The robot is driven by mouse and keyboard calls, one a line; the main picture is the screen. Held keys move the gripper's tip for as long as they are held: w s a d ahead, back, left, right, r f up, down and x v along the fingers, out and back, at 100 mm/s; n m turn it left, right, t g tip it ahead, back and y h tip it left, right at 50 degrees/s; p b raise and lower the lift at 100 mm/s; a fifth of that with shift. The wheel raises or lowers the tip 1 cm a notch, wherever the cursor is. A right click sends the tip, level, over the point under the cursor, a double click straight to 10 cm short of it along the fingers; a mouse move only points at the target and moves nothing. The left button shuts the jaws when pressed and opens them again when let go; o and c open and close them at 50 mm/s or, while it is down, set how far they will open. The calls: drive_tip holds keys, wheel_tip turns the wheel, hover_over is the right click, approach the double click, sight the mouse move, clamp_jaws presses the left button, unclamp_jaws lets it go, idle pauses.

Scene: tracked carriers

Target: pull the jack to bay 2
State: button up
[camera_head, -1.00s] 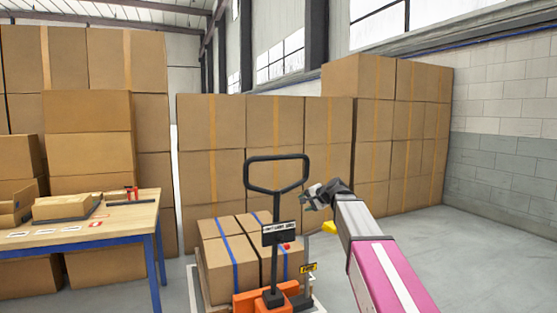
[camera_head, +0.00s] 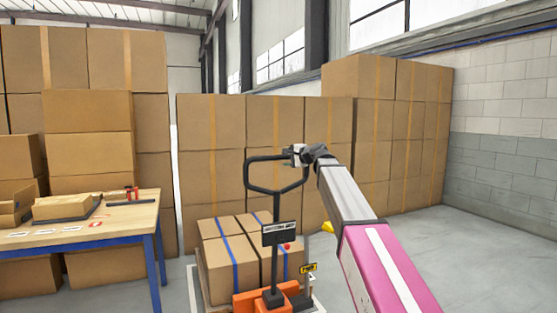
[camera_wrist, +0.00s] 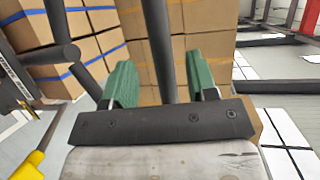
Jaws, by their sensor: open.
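The orange pallet jack (camera_head: 262,300) stands in front of me, with an upright black mast and a black loop handle (camera_head: 249,175). Its load of brown cartons with blue straps (camera_head: 229,253) sits behind the mast. My gripper (camera_head: 297,152) is at the upper right of the loop. In the wrist view my gripper (camera_wrist: 161,82) is open, its two green pads on either side of a black handle bar (camera_wrist: 158,40). No mark readable as bay 2 shows.
A wooden table with blue legs (camera_head: 152,207) stands at left, with a carton and a red-handled tool on it. Tall carton stacks (camera_head: 212,130) line the back. A yellow thing (camera_head: 327,227) shows beside my arm. Grey floor (camera_head: 455,255) is open at right.

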sight(281, 158)
drive_tip(key=x, duration=0.6)
drive_tip(key=shift+d, duration=0.1)
clamp_jaws()
drive_tip(key=shift+s, duration=0.15)
